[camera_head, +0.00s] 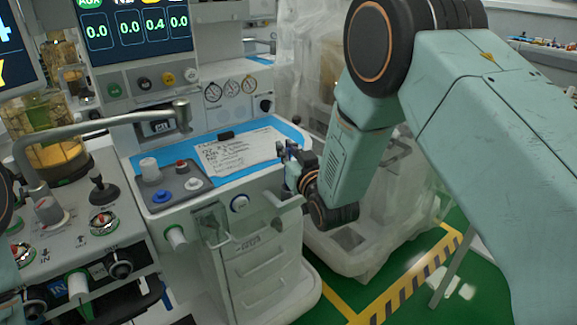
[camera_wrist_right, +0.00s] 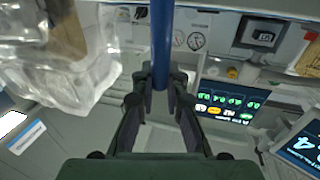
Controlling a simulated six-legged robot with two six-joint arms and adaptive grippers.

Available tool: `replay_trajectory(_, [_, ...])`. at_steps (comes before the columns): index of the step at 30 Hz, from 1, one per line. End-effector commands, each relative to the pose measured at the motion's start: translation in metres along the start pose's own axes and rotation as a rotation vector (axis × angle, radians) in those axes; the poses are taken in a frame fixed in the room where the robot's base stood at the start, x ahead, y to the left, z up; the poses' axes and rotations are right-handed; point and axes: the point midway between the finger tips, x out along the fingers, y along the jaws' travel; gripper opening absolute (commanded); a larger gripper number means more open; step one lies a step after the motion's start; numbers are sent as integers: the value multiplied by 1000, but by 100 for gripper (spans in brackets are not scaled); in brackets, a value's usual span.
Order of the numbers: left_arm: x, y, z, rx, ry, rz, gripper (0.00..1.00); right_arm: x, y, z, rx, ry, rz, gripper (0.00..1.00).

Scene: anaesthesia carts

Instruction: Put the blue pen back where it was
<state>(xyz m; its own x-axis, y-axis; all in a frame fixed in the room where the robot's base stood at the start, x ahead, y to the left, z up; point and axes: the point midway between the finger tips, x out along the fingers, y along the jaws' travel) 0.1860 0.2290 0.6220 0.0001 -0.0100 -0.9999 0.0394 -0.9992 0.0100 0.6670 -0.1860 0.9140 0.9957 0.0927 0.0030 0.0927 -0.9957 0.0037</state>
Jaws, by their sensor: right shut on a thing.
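The blue pen (camera_wrist_right: 162,38) stands out from between the fingertips of my right gripper (camera_wrist_right: 161,84) in the right wrist view. The gripper is shut on it, and the pen runs up out of the top of that view. In the head view my right gripper (camera_head: 287,154) is at the right edge of the cart's blue work surface (camera_head: 286,130), beside a paper with handwriting (camera_head: 238,150). The pen is too small and covered there to make out clearly. My left gripper is not in view.
A small dark object (camera_head: 226,135) lies at the paper's back edge. A grey panel with knobs (camera_head: 176,187) is left of the paper. A metal arm (camera_head: 110,122) reaches across at left. Plastic-covered equipment (camera_head: 372,235) stands close at right, above the green floor.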

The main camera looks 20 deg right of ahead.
Motion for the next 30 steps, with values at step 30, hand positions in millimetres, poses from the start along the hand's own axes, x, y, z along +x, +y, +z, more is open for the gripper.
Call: replay_trajectory(30, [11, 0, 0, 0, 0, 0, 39, -4, 2, 37, 0, -2, 4, 35])
